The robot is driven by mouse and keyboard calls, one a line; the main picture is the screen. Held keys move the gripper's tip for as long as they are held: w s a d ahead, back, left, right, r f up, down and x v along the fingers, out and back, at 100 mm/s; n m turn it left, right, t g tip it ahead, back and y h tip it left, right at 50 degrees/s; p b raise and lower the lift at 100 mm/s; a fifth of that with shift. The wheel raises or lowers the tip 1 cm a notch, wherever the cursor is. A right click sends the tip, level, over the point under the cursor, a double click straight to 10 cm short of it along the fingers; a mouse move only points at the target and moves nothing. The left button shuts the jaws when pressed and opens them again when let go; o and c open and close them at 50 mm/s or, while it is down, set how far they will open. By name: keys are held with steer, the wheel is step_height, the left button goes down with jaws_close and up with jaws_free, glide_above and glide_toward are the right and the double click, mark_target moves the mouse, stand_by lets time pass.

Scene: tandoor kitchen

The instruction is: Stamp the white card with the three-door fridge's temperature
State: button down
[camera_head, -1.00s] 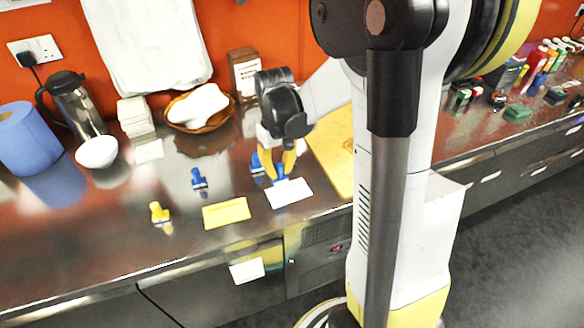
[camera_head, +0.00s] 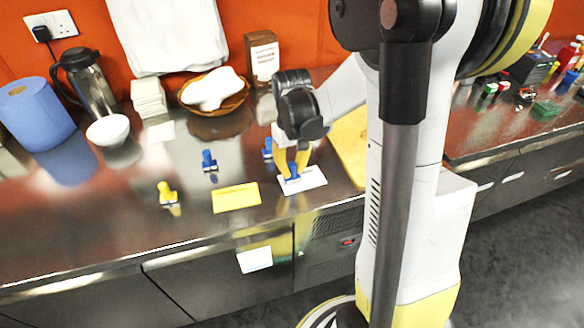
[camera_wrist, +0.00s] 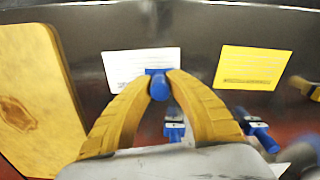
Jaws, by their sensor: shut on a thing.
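The white card (camera_head: 311,178) lies flat on the steel counter, right of a yellow card (camera_head: 236,197). My gripper (camera_head: 291,169) is shut on a blue stamp (camera_head: 292,179), held upright over the card's left part. I cannot tell whether the stamp touches the card. In the wrist view the blue stamp (camera_wrist: 159,86) sits between my yellow fingertips, at the near edge of the white card (camera_wrist: 125,62). Two other blue stamps (camera_head: 209,161) (camera_head: 268,149) and a yellow stamp (camera_head: 167,195) stand on the counter. A small red display (camera_head: 348,242) glows on the under-counter front, too small to read.
A wooden board (camera_wrist: 40,90) lies beside the white card. A basket (camera_head: 233,104), a white bowl (camera_head: 108,131), a steel jug (camera_head: 88,85) and a blue paper roll (camera_head: 36,115) stand further back. A paper label (camera_head: 254,259) hangs on the counter front.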

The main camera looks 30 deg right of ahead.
steer(key=shift+f+b, duration=0.55)
steer(key=shift+f, duration=0.05)
stand_by(1.6)
step_height(320, 180, up, 7)
steer(key=p, duration=0.5)
stand_by(0.4)
steer(key=shift+d, duration=0.1)
stand_by(0.6)
